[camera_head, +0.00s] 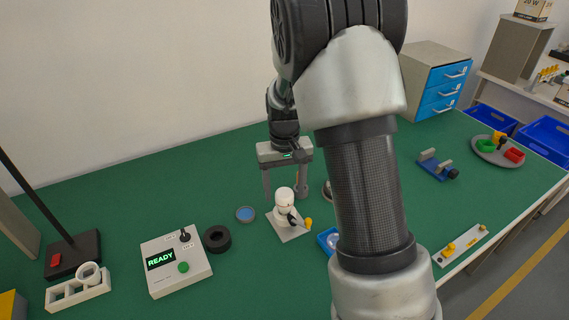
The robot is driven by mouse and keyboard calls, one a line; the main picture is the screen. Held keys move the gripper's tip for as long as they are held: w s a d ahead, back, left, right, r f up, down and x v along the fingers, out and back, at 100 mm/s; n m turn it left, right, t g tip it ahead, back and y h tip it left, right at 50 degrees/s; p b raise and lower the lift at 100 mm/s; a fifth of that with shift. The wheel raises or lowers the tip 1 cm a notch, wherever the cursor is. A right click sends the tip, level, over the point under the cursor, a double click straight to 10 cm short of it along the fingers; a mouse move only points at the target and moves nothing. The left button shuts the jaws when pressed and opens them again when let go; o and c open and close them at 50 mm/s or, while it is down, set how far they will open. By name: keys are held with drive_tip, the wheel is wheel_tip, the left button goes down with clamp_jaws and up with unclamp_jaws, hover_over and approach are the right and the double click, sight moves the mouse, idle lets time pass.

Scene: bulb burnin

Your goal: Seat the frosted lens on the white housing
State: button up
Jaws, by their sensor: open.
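A white rounded body, which looks like the white housing (285,208), stands upright on a pale square base with a dark lever and yellow knob beside it. Its top is a smooth white dome; I cannot tell whether that dome is a separate lens. My gripper (285,198) is open and points down, with one finger left and one right of the white body in the picture. I see no clear contact. I cannot surely pick out the frosted lens; a pale round piece lies in a blue tray (322,240), partly hidden by my arm.
A blue-topped disc (245,214) and a black ring (217,239) lie left of the housing. A control box (176,265) reads READY. A white rack (78,290) is at the left. A blue fixture (437,166) stands right. The green table's back left is clear.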

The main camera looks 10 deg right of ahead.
sight(285, 193)
wheel_tip(285, 193, up, 16)
drive_tip(key=p, duration=0.1)
drive_tip(key=shift+r+p, duration=0.15)
drive_tip(key=shift+p, duration=0.25)
drive_tip(key=s+r+t+p, duration=0.2)
drive_tip(key=s+r+p, duration=0.2)
drive_tip(key=s+r, duration=0.65)
drive_tip(key=s+r+t+p, duration=0.3)
drive_tip(key=s+r+p, duration=0.1)
drive_tip(key=s, duration=0.8)
drive_tip(key=shift+s+r+t+p, duration=0.25)
drive_tip(key=shift+r+t+p, duration=0.1)
drive_tip(key=shift+r, duration=0.55)
